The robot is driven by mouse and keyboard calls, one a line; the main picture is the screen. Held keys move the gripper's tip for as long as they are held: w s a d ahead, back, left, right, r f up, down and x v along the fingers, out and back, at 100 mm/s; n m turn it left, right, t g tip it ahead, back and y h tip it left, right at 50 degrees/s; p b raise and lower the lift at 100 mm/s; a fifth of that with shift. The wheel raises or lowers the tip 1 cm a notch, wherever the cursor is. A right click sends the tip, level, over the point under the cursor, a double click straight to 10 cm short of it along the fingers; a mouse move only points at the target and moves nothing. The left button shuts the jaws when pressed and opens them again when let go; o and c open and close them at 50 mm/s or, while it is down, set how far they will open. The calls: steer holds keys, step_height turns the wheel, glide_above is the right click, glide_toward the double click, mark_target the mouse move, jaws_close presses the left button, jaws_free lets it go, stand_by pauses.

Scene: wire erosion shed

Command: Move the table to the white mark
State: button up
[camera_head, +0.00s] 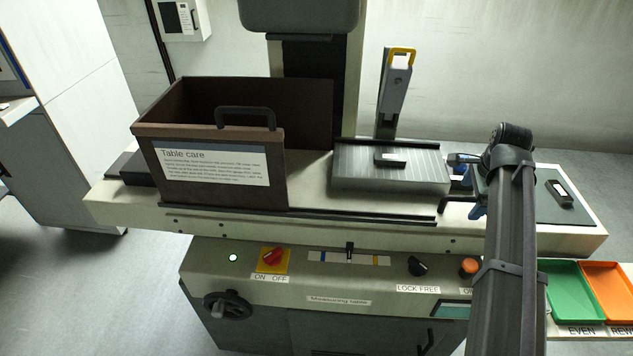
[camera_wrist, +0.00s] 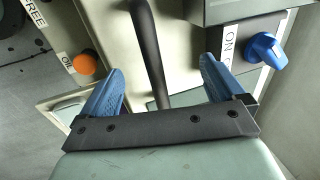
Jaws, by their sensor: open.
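The grey ribbed table (camera_head: 390,170) sits on the pale machine bed, with a small black block on top. A black bar handle (camera_head: 458,203) stands out at its right end. On the front panel, a scale strip (camera_head: 363,258) has a blue and a yellow mark; a black pointer (camera_head: 349,248) stands between them. I cannot make out a white mark against the pale strip. My gripper (camera_head: 467,187) is open at the handle. In the wrist view its blue fingers (camera_wrist: 162,70) stand on either side of the dark bar (camera_wrist: 150,45), with gaps; contact is not visible.
A brown box (camera_head: 220,175) labelled "Table care" stands left of the table, hiding part of the bed. The panel has a LOCK/FREE knob (camera_head: 418,266), a red ON/OFF switch (camera_head: 272,257) and an orange button (camera_head: 470,267). Green (camera_head: 563,290) and orange (camera_head: 610,288) trays lie right.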

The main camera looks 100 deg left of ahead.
steer(key=shift+a+v, duration=0.25)
steer(key=shift+v, duration=0.8)
steer(key=shift+a+v, duration=0.25)
steer(key=shift+v, duration=0.8)
steer(key=shift+a+v, duration=0.25)
steer(key=shift+v, duration=0.8)
steer(key=shift+r, duration=0.2)
